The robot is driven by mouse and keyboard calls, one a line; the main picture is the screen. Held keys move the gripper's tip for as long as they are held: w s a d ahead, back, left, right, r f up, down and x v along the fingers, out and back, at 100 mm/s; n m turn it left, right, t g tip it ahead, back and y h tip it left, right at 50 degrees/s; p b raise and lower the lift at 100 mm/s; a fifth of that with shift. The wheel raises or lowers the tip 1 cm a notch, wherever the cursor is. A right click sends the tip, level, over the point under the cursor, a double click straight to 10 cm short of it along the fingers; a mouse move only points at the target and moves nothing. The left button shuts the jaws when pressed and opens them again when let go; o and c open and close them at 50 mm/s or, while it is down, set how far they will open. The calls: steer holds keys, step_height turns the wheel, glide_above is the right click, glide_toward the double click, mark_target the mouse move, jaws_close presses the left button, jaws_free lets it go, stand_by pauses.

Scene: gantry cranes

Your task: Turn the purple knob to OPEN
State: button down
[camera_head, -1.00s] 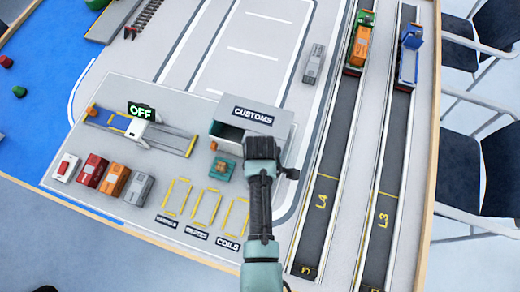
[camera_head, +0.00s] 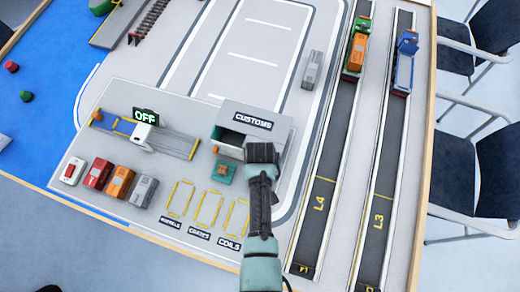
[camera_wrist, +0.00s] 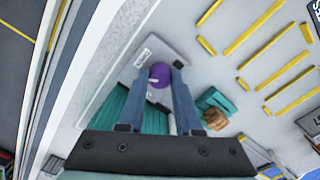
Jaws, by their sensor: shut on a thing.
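The purple knob (camera_wrist: 159,76) shows in the wrist view on a pale grey plate. My gripper (camera_wrist: 161,82) has its two blue-grey fingers on either side of the knob, shut on it. A small white label (camera_wrist: 143,57) lies beside the knob, but its writing is too small to read. In the head view my gripper (camera_head: 262,153) is at the front right corner of the grey CUSTOMS building (camera_head: 250,118), and the knob is hidden behind my arm. Which position the knob points to cannot be told.
A teal block with an orange-brown top (camera_head: 223,170) stands just left of my gripper. Yellow-marked bays (camera_head: 208,207) lie in front. An OFF sign (camera_head: 145,115) stands over a blue lane. Several small vehicles (camera_head: 120,182) are parked at left. Dark lanes L4 and L3 run at right.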

steer(key=m+p, duration=0.1)
steer(key=m, duration=0.5)
steer(key=shift+m, duration=0.3)
stand_by(0.4)
steer(key=c, duration=0.6)
jaws_free()
step_height(320, 180, up, 13)
stand_by(0.6)
